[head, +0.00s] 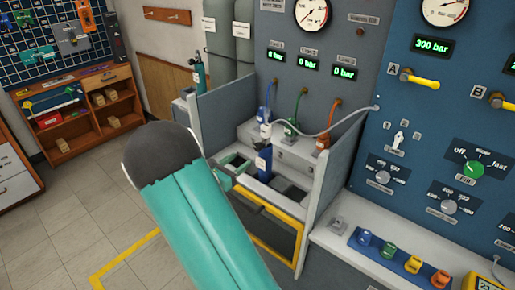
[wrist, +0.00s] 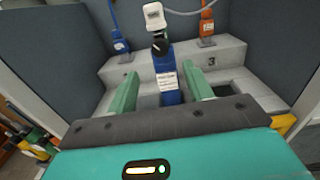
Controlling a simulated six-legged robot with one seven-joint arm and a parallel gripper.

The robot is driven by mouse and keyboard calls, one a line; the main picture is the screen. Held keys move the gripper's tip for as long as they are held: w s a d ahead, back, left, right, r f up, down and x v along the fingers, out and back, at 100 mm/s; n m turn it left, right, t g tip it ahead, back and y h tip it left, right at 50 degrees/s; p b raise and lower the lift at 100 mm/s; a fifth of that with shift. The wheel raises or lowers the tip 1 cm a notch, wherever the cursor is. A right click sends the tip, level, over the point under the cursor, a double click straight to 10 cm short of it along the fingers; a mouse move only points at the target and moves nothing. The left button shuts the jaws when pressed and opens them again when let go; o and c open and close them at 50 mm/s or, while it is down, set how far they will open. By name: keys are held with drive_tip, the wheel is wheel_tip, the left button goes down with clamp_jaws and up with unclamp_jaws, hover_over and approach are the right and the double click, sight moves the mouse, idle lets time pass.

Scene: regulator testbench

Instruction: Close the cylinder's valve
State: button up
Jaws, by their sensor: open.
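A small blue cylinder (wrist: 168,82) with a white label stands upright in the test bench, and it also shows in the head view (head: 263,160). Its black valve knob (wrist: 160,47) is at the top, below a white fitting (wrist: 153,16). My gripper (wrist: 164,84) is open, with one green finger on each side of the cylinder in the wrist view, below the knob. I cannot tell whether the fingers touch the cylinder. Nothing shows held. The cylinder's lower end is hidden behind my gripper's body.
Grey stepped blocks (wrist: 228,55) carry blue and orange hose connectors (wrist: 207,28). Grey side panels (head: 226,112) flank the bay. A blue control panel (head: 440,130) stands at right. Colored parts (head: 388,251) sit on the front ledge. Floor at left is clear.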

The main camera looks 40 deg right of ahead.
sight(256, 148)
drive_tip(key=d, duration=0.7)
drive_tip(key=w+d, duration=0.1)
drive_tip(key=d, duration=0.3)
drive_tip(key=c, duration=1)
